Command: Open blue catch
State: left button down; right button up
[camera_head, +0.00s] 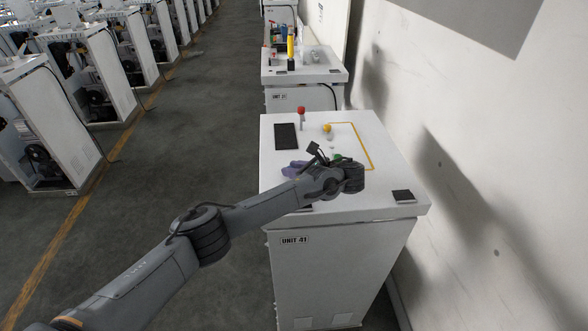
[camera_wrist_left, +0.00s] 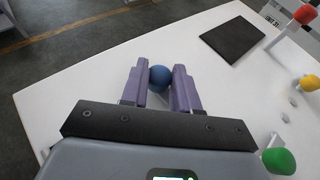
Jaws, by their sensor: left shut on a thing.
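The blue catch (camera_wrist_left: 160,78) shows as a round blue knob on the white top of the UNIT 41 cabinet (camera_head: 272,220). In the left wrist view my left gripper (camera_wrist_left: 160,72) has its two purple fingers around the knob, one on each side, shut on it. In the head view the left gripper (camera_head: 293,169) is low over the cabinet top near its left edge, and the blue knob is hidden there. My right gripper is in neither view.
A red knob (camera_head: 301,110), a yellow knob (camera_head: 327,128) and a green knob (camera_wrist_left: 279,160) stand on the same top. A dark flat pad (camera_head: 287,137) lies at the back left.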

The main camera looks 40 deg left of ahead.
pick_arm(q)
jog(key=c, duration=0.8)
grip_release()
jog(key=shift+c, duration=0.2)
jog(key=shift+d+r+p, duration=0.25)
jog(key=shift+d+p, duration=0.05)
jog(key=shift+d, duration=0.2)
jog(key=p+v, duration=0.7)
jog(key=v, duration=0.1)
jog(key=shift+d+r, duration=0.1)
jog(key=shift+d, duration=0.05)
jog(key=shift+d+r+p, duration=0.15)
jog(key=shift+d+p, duration=0.35)
jog(key=shift+d, duration=0.1)
